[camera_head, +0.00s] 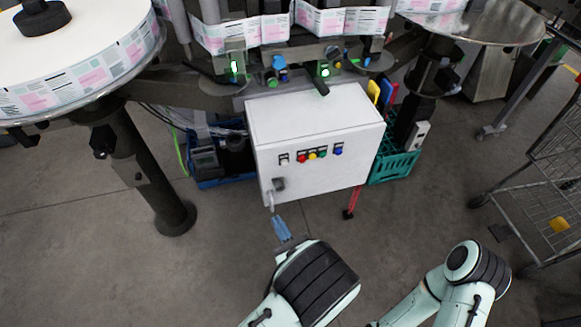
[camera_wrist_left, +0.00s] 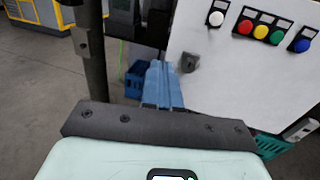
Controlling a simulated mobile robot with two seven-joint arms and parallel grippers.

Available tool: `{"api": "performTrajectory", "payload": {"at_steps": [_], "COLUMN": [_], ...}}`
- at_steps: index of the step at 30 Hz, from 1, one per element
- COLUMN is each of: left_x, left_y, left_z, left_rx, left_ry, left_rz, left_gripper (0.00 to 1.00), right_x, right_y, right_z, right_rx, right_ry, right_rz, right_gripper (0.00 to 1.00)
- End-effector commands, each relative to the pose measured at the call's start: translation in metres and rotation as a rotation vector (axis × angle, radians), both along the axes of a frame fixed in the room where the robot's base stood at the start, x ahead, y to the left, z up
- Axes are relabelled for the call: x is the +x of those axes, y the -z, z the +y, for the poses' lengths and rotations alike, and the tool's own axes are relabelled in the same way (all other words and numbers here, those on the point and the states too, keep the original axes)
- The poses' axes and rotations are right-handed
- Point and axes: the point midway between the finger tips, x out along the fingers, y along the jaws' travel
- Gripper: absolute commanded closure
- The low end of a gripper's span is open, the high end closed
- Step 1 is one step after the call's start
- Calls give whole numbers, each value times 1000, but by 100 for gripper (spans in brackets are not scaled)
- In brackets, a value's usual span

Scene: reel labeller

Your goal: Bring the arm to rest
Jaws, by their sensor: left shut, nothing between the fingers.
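My left gripper (camera_head: 279,220) points away from me, just in front of the lower left corner of the white control cabinet (camera_head: 310,115). Its blue fingers are together with nothing between them. In the left wrist view the shut fingers (camera_wrist_left: 160,70) reach up beside the cabinet's lock (camera_wrist_left: 188,62); whether they touch the cabinet I cannot tell. My left arm comes up from the bottom middle. My right arm (camera_head: 465,285) is folded at the lower right, and its gripper does not show.
Several coloured buttons (camera_head: 313,155) are on the cabinet front. A large label reel (camera_head: 85,75) stands left on a dark post (camera_head: 150,180). A teal crate (camera_head: 395,167) is beside the cabinet, a wire cart (camera_head: 550,170) at right. The floor between post and left arm is clear.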

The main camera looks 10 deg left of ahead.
Motion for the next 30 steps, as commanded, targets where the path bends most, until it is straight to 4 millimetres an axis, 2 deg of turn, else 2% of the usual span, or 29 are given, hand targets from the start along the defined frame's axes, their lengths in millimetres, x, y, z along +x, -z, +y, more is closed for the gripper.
{"api": "performTrajectory", "payload": {"at_steps": [5, 7, 11, 14, 16, 19, 22, 24, 27, 30], "left_x": [0, -2, -20, -56, -93, -157, -226, -260, -276, -261], "left_y": [1, 6, 37, 77, 107, 145, 176, 191, 205, 216], "left_z": [1, 8, 45, 87, 111, 129, 119, 95, 57, 35], "left_rx": [-1, -10, -78, -190, -300, -490, -748, -956, -1253, -1510], "left_ry": [-3, -27, -177, -394, -581, -883, -1250, -1524, -1886, -2175], "left_rz": [3, 21, 132, 269, 365, 474, 521, 485, 315, 6], "left_gripper": [100, 100, 100, 100, 100, 100, 100, 100, 100, 100], "right_x": [0, 0, 1, 3, 4, 6, 9, 11, 14, 18], "right_y": [0, -1, -4, -9, -12, -18, -25, -30, -37, -44], "right_z": [0, 0, 0, 0, 0, 0, 0, 0, 0, 0], "right_rx": [0, 0, 0, 0, 0, 0, 0, 0, 0, 0], "right_ry": [0, 0, 0, 0, 0, 0, 0, 0, 0, 0], "right_rz": [0, 0, -1, -3, -4, -7, -10, -13, -17, -20], "right_gripper": [57, 57, 57, 57, 57, 57, 57, 57, 57, 57]}}
